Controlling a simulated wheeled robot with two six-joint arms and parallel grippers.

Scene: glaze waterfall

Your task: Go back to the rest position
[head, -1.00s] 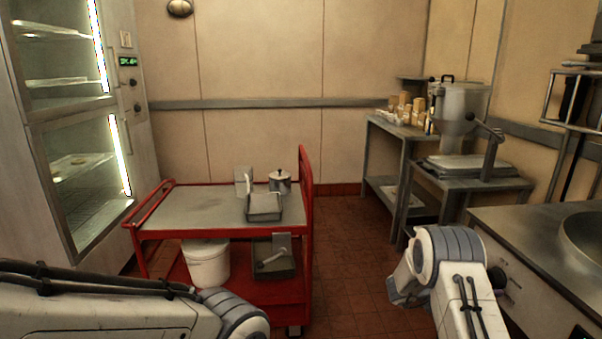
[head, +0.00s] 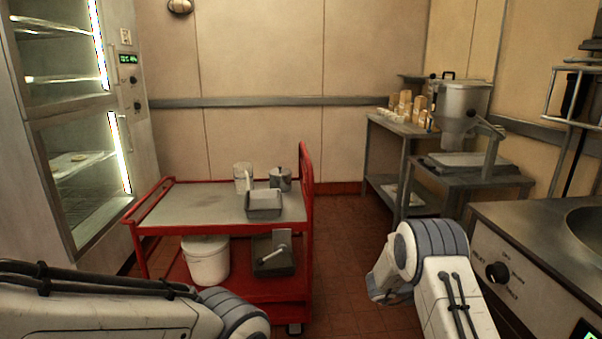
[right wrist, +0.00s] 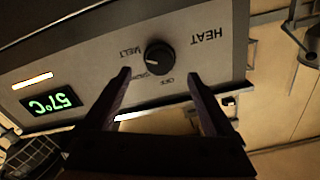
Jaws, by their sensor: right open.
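My right gripper (right wrist: 158,78) is open and empty in the right wrist view, with its two dark fingers spread apart. A black round knob (right wrist: 158,57) on a metal control panel (right wrist: 90,62) shows beyond and between the fingertips, apart from them as far as I can tell. The panel appears upside down there, with "HEAT" and "MELT" lettering and a green display (right wrist: 52,103) reading 57°C. In the head view, my right arm is bent at lower right, left of the same knob (head: 497,272); its fingers are not visible there. My left arm crosses the lower left; its gripper is out of frame.
A red cart (head: 308,220) holding a grey pan (head: 264,204), a metal pot (head: 280,180) and a white bucket (head: 206,262) stands ahead. A glass-door cabinet (head: 80,180) is at left. A steel counter (head: 520,230) edges the right. Floor is clear between cart and side tables.

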